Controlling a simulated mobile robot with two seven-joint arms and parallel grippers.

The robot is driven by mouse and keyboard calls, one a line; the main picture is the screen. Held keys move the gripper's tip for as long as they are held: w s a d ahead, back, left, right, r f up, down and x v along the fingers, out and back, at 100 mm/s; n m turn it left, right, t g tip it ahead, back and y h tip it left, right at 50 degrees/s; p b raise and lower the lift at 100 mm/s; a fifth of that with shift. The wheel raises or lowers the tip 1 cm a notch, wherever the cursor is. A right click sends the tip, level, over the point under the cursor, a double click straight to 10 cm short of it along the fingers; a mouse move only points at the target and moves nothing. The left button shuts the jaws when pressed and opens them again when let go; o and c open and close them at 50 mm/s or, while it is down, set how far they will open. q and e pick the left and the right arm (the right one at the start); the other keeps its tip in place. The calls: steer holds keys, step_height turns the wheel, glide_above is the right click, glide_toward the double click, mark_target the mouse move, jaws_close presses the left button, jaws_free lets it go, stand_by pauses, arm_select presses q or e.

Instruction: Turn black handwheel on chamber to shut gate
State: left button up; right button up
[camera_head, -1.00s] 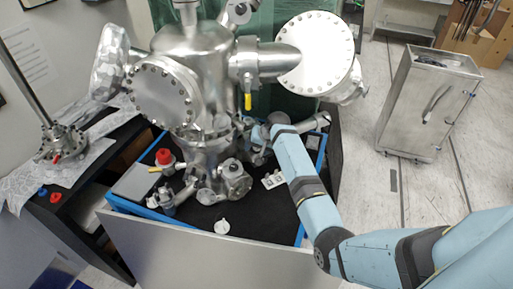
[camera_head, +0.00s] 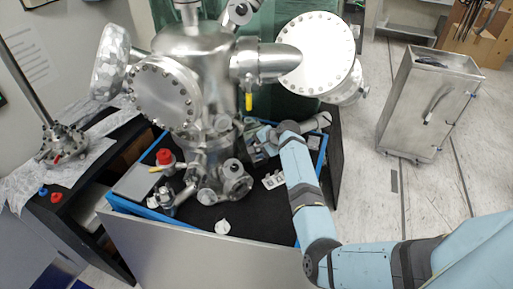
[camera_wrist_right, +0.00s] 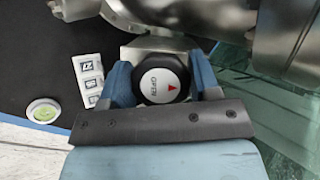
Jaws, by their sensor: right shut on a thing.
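The steel vacuum chamber (camera_head: 195,75) stands on a black-topped bench. In the right wrist view the black handwheel (camera_wrist_right: 163,80) faces the camera, with a white centre label that reads OPEN and a red arrow mark. My right gripper (camera_wrist_right: 162,72) is shut on the handwheel, with one blue finger on each side of its rim. In the head view my right gripper (camera_head: 262,140) is at the chamber's lower right side, and the handwheel is hidden or too small to tell there. The gate itself cannot be seen. My left gripper is not in view.
A large round flange (camera_head: 316,55) sticks out above my right arm. A valve block with a red knob (camera_head: 164,157) is on the bench's left part. A white-labelled block (camera_head: 273,180) lies near my forearm. A metal cart (camera_head: 428,105) stands apart on the right.

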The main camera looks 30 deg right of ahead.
stand_by(0.5)
steer(key=o, duration=0.9)
steer(key=b+v, duration=0.1)
steer(key=v, duration=1.2)
steer(key=shift+s+d+r+b, duration=0.1)
steer(key=shift+s+r+b, duration=0.1)
steer(key=shift+s+b, duration=0.2)
